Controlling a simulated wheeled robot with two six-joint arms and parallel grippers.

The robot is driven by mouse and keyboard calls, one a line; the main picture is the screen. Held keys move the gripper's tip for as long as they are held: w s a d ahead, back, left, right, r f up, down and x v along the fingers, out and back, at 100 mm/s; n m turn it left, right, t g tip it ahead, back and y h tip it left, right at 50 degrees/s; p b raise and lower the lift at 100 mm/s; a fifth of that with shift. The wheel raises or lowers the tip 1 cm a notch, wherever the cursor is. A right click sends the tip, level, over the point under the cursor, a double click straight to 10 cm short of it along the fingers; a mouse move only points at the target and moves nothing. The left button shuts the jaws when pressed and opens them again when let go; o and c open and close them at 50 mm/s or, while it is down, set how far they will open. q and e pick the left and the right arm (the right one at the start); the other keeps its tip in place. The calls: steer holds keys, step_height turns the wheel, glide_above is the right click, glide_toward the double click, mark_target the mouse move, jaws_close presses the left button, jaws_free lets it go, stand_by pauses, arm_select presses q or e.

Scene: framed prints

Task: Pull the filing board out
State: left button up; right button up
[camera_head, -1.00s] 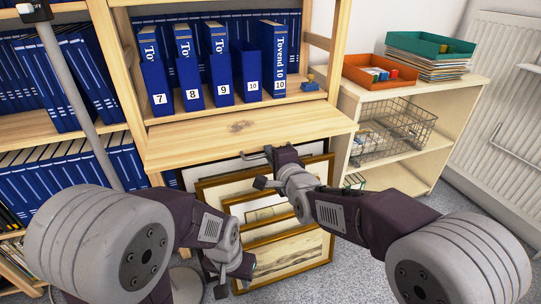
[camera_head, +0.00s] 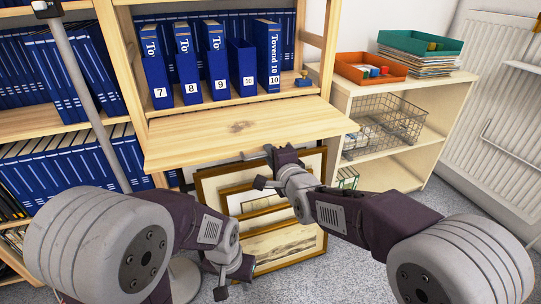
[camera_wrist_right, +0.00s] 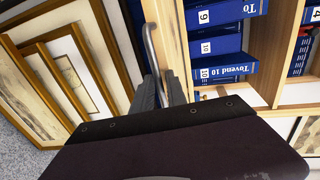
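The filing board (camera_head: 235,130) is a flat pale wooden board that sticks out level from the bookcase below the row of numbered blue binders. A thin metal handle (camera_wrist_right: 151,42) is at its front edge. My right gripper (camera_head: 254,154) is at the middle of that edge. In the right wrist view its two dark fingers (camera_wrist_right: 160,92) close around the handle. My left gripper (camera_head: 238,270) hangs low in front of the framed prints, apart from the board; its fingertips are hidden.
Framed prints (camera_head: 285,246) lean below the board. Blue binders (camera_head: 216,68) stand above it. To the right is a low shelf with a wire basket (camera_head: 392,124), an orange tray (camera_head: 362,72) and a green tray (camera_head: 420,44). A grey pole stands at left. Carpet shows at lower right.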

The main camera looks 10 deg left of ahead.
steer(key=p+v, duration=0.2)
steer(key=v, duration=0.7)
